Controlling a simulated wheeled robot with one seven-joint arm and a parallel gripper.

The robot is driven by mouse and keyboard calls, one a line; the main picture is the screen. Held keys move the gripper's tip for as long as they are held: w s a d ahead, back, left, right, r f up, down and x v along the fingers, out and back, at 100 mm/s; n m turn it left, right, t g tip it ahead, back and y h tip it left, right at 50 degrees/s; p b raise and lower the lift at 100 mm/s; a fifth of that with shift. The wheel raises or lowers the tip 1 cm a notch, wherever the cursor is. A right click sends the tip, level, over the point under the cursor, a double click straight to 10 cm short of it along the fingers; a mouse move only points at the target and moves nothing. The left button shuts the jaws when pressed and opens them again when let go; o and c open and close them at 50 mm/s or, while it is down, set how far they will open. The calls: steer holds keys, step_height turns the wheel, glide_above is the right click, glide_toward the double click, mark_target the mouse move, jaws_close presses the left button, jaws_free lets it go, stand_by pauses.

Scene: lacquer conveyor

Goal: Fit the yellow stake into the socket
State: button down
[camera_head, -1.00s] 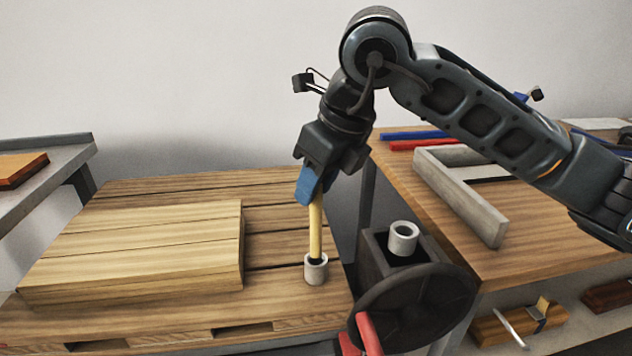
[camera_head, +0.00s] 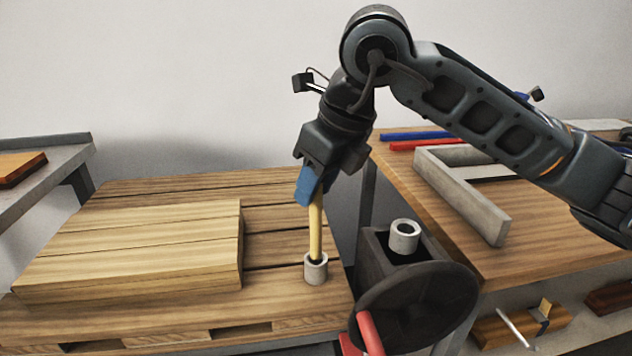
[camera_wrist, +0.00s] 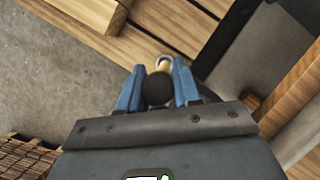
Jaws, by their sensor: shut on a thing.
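The yellow stake (camera_head: 316,232) stands close to upright below my gripper (camera_head: 310,188). My gripper's blue fingers are shut on its upper part. The stake's lower end is at the mouth of a small grey-white cylindrical socket (camera_head: 316,270) on the wooden pallet; how deep it sits inside cannot be told. In the wrist view, the dark round end of the stake (camera_wrist: 158,88) lies between the blue fingers (camera_wrist: 158,90), with the socket's pale rim (camera_wrist: 163,62) partly hidden behind it.
Stacked planks (camera_head: 130,245) lie left of the socket on the pallet (camera_head: 200,318). Right of it stand a dark box with a wheel (camera_head: 415,305) and a second pale ring (camera_head: 404,236). A workbench (camera_head: 540,240) holds a grey frame (camera_head: 470,200). A grey shelf (camera_head: 70,165) is at far left.

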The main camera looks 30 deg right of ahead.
steer(key=shift+f+b, duration=2.15)
steer(key=shift+f, duration=0.05)
steer(key=c, duration=0.7)
jaws_free()
steer(key=shift+r, duration=0.1)
steer(key=p+v, duration=0.1)
steer(key=v, duration=0.6)
steer(key=shift+s+r, duration=0.15)
steer(key=shift+r, duration=0.15)
